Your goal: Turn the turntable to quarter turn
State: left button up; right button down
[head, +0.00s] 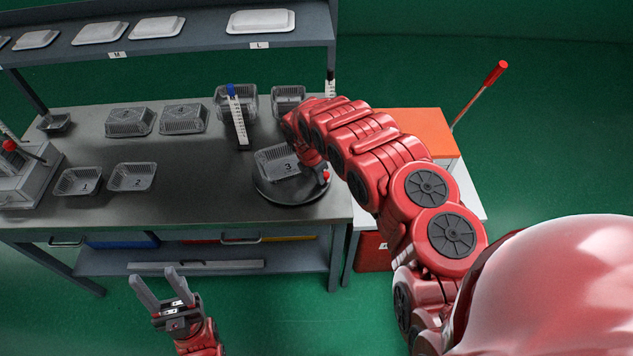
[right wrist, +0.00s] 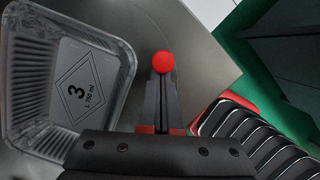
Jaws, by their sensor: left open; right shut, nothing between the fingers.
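The turntable (head: 292,199) is a dark round disc at the right front of the bench, partly covered by my right arm. My left gripper (head: 154,277) is open and empty, low in front of the bench.
Trays 1 (head: 80,182) and 2 (head: 132,177) lie left on the bench (head: 200,215), with more trays behind. A white scale strip (head: 238,120) with a blue top stands mid-bench. A press-like device (head: 25,180) is at the left. An orange box (head: 425,130) stands right.

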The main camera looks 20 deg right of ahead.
jog(key=shift+w+d+n+b, duration=0.3)
jog(key=shift+w+d+n, duration=0.35)
jog(key=shift+n, duration=0.35)
jog(key=shift+w+d+n+t+b, duration=0.4)
jog(key=shift+n, duration=0.2)
jog(key=shift+w+d+f+b, duration=0.1)
jog(key=shift+w+d+b, duration=0.2)
jog(key=shift+w+b, duration=0.15)
jog(key=shift+w+d, duration=0.1)
jog(key=shift+w, duration=0.05)
